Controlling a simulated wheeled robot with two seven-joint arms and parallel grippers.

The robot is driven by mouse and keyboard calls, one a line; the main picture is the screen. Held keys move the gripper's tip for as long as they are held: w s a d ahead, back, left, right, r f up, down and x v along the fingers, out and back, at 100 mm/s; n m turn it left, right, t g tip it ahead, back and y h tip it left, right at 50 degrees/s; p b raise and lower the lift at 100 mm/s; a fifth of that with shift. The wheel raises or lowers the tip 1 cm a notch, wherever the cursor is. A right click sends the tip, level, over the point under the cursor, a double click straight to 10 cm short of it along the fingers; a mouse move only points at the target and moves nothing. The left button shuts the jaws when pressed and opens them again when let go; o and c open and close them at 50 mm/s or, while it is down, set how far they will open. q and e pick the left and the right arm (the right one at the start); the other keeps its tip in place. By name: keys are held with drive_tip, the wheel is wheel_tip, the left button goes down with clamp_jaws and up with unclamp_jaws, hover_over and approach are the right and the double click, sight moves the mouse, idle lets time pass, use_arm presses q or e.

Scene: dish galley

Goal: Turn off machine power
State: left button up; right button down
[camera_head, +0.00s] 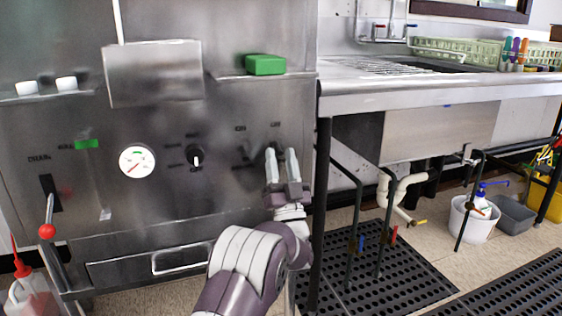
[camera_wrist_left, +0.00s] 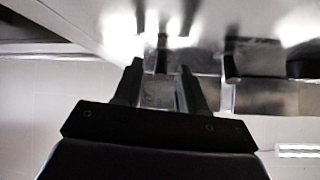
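The machine (camera_head: 150,205) is a stainless steel front panel filling the left of the head view. A black knob (camera_head: 195,157) with a white mark sits at its middle, with small labels around it. My left gripper (camera_head: 281,155) is at the panel's right part, just below small blurred labels. Its two fingers point up and stand apart, with no object clearly held. Any switch behind the fingers is hidden. In the left wrist view the fingers (camera_wrist_left: 160,75) are also apart, close to a shiny metal surface, with a dark upright shape beyond the gap. My right gripper is out of view.
A round white gauge (camera_head: 137,161) and a red-ball lever (camera_head: 47,231) are on the panel's left. A green block (camera_head: 265,65) lies on a ledge above my gripper. A steel sink counter (camera_head: 430,90) with legs and pipes stands right. Black mats (camera_head: 375,270) cover the floor.

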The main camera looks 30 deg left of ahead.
use_arm(q)
drive_tip(key=shift+s+d+f, duration=0.1)
drive_tip(key=p+v, duration=0.1)
drive_tip(key=v, duration=1.1)
drive_tip(key=shift+d+f, duration=0.1)
